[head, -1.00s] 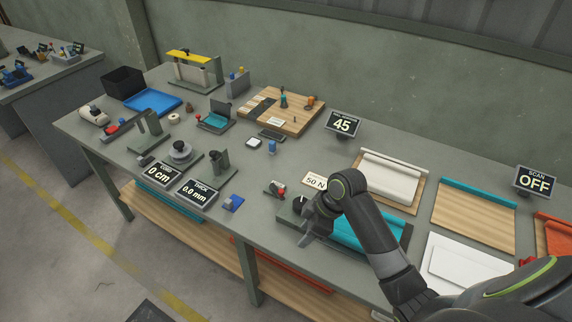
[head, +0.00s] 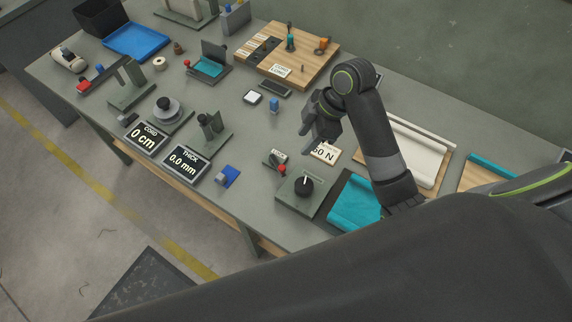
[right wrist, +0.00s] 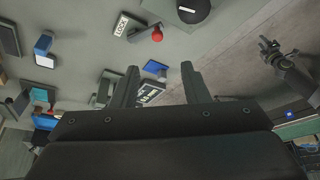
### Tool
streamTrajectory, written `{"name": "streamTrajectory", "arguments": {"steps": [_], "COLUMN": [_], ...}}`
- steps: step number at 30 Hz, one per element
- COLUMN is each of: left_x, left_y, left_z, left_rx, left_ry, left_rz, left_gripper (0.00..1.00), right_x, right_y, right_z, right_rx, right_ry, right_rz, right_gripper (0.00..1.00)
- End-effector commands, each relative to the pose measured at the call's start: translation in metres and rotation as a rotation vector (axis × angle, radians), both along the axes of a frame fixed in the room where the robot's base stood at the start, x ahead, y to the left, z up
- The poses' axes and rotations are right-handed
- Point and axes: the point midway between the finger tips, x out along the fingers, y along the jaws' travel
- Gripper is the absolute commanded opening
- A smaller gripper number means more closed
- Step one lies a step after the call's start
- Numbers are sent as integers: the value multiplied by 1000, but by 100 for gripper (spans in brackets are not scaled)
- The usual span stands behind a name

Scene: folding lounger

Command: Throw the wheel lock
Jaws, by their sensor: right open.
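The wheel lock (head: 272,161) is a small grey plate with a label and a red-balled lever, beside the black dial (head: 304,187) with a white pointer. In the right wrist view the lock (right wrist: 124,26) reads LOCK, and its red ball (right wrist: 157,35) is at the plate's right end. My right gripper (head: 309,138) is open and empty, above the bench behind the lock, apart from it. Its two fingers also show in the right wrist view (right wrist: 162,88). A dark gripper, apparently my left (right wrist: 268,47), hangs over the floor at the right; its jaws are too small to judge.
The 50 N sign (head: 325,152) and a teal roll (head: 352,203) lie near the dial. A blue block (head: 229,176) and the THICK display (head: 186,163) are to the left. A small blue peg (head: 274,105) stands behind. Bare bench lies between these.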

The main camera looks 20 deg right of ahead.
Motion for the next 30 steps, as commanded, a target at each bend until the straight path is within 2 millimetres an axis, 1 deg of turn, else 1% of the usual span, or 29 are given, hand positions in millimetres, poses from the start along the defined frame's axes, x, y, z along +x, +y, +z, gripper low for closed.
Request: {"name": "streamTrajectory", "arguments": {"steps": [1,4,9,11,13,14,18,21,25,30], "left_x": [1,8,34,38,38,38,30,23,18,19], "left_y": [0,-1,-7,-9,-10,-10,-10,-9,-8,-6], "left_z": [-13,-24,-42,-39,-41,-39,-36,-35,-35,-35], "left_rx": [0,-1,-8,-10,-12,-12,-12,-11,-10,-8], "left_ry": [-2,-11,-50,-56,-56,-56,-44,-35,-29,-28], "left_rz": [0,-2,-7,-6,-6,-6,-4,-2,-2,-2], "left_gripper": [36,36,36,36,36,36,36,36,36,36], "right_x": [1,3,5,6,7,8,10,12,13,13], "right_y": [4,9,19,24,30,32,41,45,49,50], "right_z": [-14,-28,-51,-60,-74,-77,-99,-111,-120,-124], "right_rx": [2,1,2,4,4,3,2,2,0,-1], "right_ry": [0,-1,-1,5,4,5,4,2,1,0], "right_rz": [0,1,0,-1,0,-1,0,-1,0,0], "right_gripper": [41,41,41,41,41,41,41,41,41,41]}}
